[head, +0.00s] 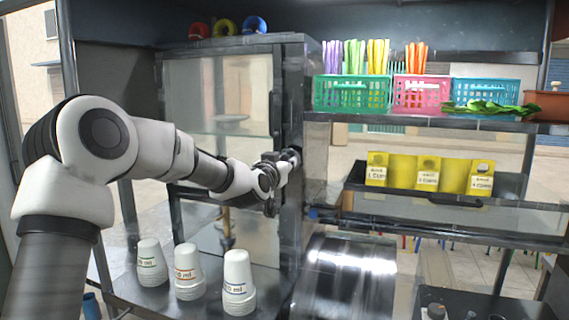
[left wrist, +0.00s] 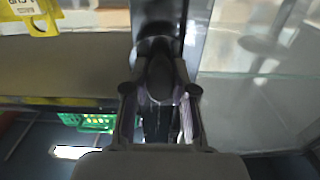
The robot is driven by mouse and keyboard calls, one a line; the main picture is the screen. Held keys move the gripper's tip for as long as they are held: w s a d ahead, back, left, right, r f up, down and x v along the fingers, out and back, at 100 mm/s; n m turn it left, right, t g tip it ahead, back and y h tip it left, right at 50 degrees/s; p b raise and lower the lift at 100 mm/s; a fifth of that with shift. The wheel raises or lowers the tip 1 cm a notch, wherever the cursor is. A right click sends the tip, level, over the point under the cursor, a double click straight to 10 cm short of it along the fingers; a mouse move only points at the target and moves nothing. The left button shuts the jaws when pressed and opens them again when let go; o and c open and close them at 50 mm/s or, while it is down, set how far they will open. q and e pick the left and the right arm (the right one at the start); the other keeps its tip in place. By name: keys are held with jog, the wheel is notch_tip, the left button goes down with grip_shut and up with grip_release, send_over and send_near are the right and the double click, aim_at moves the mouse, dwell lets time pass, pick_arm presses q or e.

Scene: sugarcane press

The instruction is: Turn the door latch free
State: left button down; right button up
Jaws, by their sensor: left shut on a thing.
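A tall metal cabinet door with clear panes (head: 225,105) stands left of centre in the head view. The door latch (head: 293,156) is a dark rounded knob on the door's right post. It also shows in the left wrist view as a dark knob (left wrist: 160,75) between the fingers. My left gripper (head: 278,172) reaches it from the left and is shut on it. In the left wrist view the two fingers of my left gripper (left wrist: 160,105) lie on either side of the latch. The fingers partly hide the latch. My right gripper is in neither view.
Stacks of white paper cups (head: 238,280) stand on the metal counter below my left arm. A shelf at right holds a green basket (head: 350,94) and a pink basket (head: 420,90). Below it are yellow card holders (head: 428,174). A shiny curved metal panel (head: 345,270) lies below the latch.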

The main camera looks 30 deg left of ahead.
pick_arm(q)
jog(key=shift+r, duration=0.15)
jog(key=c, duration=0.9)
grip_release()
jog(key=shift+w, duration=0.1)
jog(key=v, duration=0.7)
jog(key=shift+s, duration=0.2)
jog(key=shift+f, duration=0.2)
